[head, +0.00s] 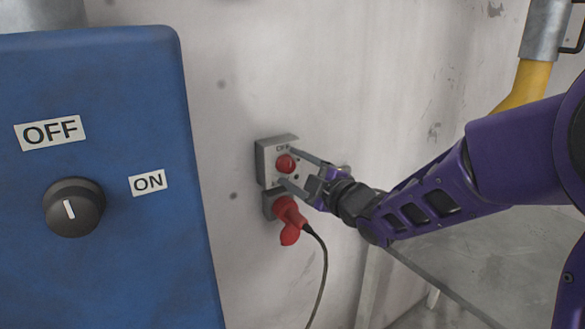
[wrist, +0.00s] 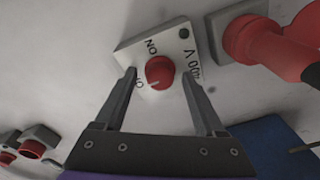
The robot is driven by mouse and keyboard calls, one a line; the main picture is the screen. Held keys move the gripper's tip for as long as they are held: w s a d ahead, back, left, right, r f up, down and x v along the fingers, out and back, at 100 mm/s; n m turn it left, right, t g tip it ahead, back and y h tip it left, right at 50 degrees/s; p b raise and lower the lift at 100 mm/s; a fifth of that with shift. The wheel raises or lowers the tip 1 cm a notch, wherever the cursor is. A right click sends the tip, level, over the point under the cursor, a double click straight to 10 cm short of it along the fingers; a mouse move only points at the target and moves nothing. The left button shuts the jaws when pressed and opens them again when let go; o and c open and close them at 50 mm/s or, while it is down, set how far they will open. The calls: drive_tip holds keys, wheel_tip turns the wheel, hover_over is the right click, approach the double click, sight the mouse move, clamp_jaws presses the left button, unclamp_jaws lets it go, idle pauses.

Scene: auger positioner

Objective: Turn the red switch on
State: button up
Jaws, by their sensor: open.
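The red switch (head: 285,163) is a round knob on a grey wall box (head: 262,160). In the wrist view the red knob (wrist: 160,72) sits in the middle of the pale box face (wrist: 146,46), which carries several printed labels. My gripper (head: 287,166) reaches in from the right in the head view. Its two fingers are spread, one above and one below the knob. In the wrist view my gripper (wrist: 160,74) has one finger on each side of the knob, with visible gaps. Whether the fingertips touch the box face cannot be told.
A red plug (head: 289,215) with a black cable (head: 322,265) sits just below the switch box. A blue cabinet (head: 110,110) with a black knob (head: 74,207) fills the left. A grey table (head: 480,255) stands at lower right. A yellow pipe (head: 525,84) is at upper right.

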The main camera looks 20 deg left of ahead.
clamp_jaws()
idle(0.3)
drive_tip(key=shift+m, duration=0.3)
drive_tip(key=m, duration=0.4)
drive_tip(key=shift+b, duration=0.35)
drive_tip(key=m, duration=0.5)
drive_tip(key=shift+t, duration=0.4)
drive_tip(key=m+p, duration=0.1)
drive_tip(key=m, duration=0.3)
drive_tip(key=shift+m, duration=0.4)
drive_tip(key=shift+m+t+p, duration=0.3)
drive_tip(key=shift+m+p, duration=0.35)
drive_tip(key=shift+m, duration=1.55)
